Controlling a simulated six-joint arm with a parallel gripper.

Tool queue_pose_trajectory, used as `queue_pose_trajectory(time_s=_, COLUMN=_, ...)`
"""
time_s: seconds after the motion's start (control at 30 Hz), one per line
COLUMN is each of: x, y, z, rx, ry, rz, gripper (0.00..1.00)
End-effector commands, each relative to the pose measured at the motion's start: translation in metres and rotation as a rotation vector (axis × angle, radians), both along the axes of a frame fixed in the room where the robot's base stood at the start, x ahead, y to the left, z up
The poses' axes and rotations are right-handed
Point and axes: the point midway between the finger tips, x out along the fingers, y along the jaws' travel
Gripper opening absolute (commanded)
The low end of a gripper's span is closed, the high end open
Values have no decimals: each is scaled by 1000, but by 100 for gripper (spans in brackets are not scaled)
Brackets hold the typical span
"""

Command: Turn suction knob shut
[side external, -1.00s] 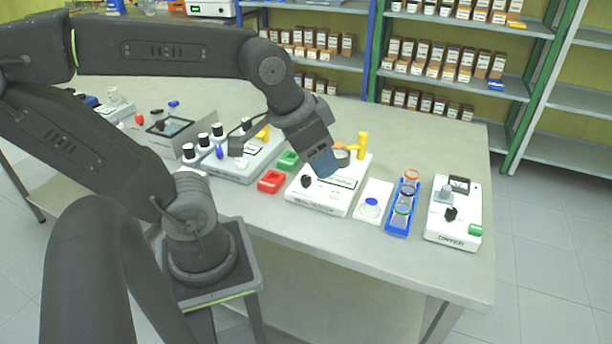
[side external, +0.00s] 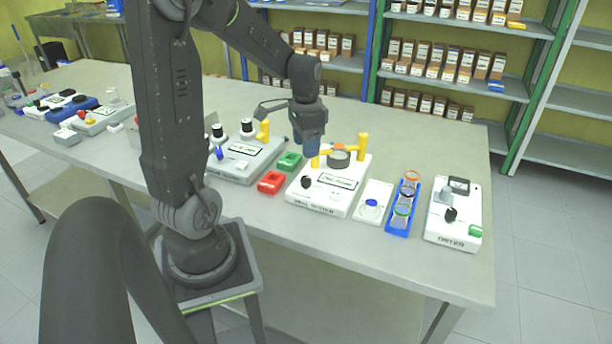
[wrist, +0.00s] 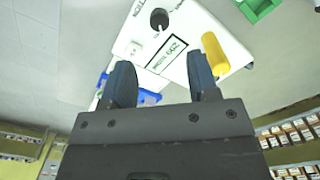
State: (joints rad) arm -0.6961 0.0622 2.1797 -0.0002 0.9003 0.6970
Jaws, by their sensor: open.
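A white device (side external: 322,198) with a dark label and printed front stands in the middle of the bench. It bears a black knob (side external: 305,182) at its front left, a grey round part (side external: 339,159) and yellow posts (side external: 363,146) at the back. No readable marking shows which knob is the suction knob. My gripper (side external: 308,150) points down above this device's back left, beside the yellow parts. In the wrist view my gripper (wrist: 160,82) is open and empty, with the label between its fingers. The black knob (wrist: 159,19) lies beyond the fingertips, apart from them.
Red (side external: 271,182) and green (side external: 289,161) blocks sit left of the device. A white pad with a blue disc (side external: 371,204), a blue rack (side external: 400,222) and another white device with a black knob (side external: 456,229) stand right. The front bench edge is clear.

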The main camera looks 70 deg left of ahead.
Motion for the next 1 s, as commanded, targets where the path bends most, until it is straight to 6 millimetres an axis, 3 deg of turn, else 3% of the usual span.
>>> queue_pose_trajectory(time_s=0.2, x=-1, y=-1, z=-47, rx=-5, ry=5, rz=0, gripper=55)
queue_pose_trajectory(time_s=0.43, x=0, y=-1, z=-84, rx=-3, ry=2, rz=0, gripper=55)
queue_pose_trajectory(time_s=0.6, x=0, y=-1, z=-96, rx=-2, ry=1, rz=0, gripper=55)
queue_pose_trajectory(time_s=0.9, x=0, y=-1, z=-98, rx=0, ry=-1, rz=0, gripper=55)
queue_pose_trajectory(time_s=1.0, x=0, y=-1, z=-98, rx=0, ry=-1, rz=0, gripper=47)
